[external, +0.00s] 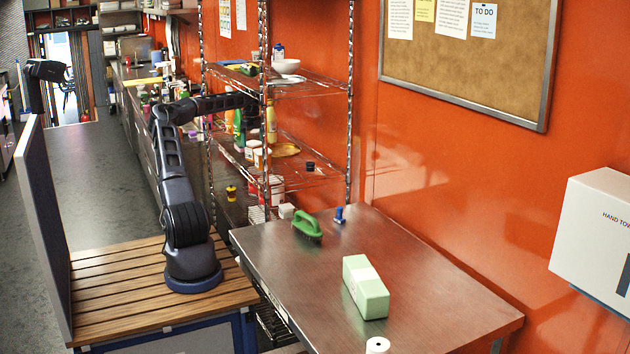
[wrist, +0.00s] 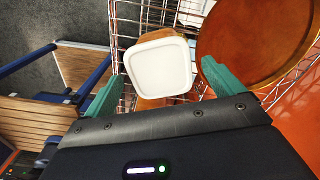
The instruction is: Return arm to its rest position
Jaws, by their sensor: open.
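My arm reaches from its base on the slatted wooden bench to the wire shelf rack in the external view. My gripper (external: 252,112) is at the rack's left side, partly hidden by the rack post and small in that view. In the wrist view my gripper (wrist: 163,69) has its two teal fingers spread apart. A tub with a white square lid (wrist: 163,68) and an orange-brown body lies in view between the fingers, over the wire shelf. Gaps show between the lid and both fingers in the picture; the depth between them is hard to tell.
The wire shelf rack (external: 350,130) has posts and shelves close around my gripper. A round brown tray (wrist: 252,45) lies right of the tub. A steel table (external: 420,270) holds a green brush (external: 307,225) and a pale green box (external: 366,287). A grey panel (external: 45,220) edges the bench.

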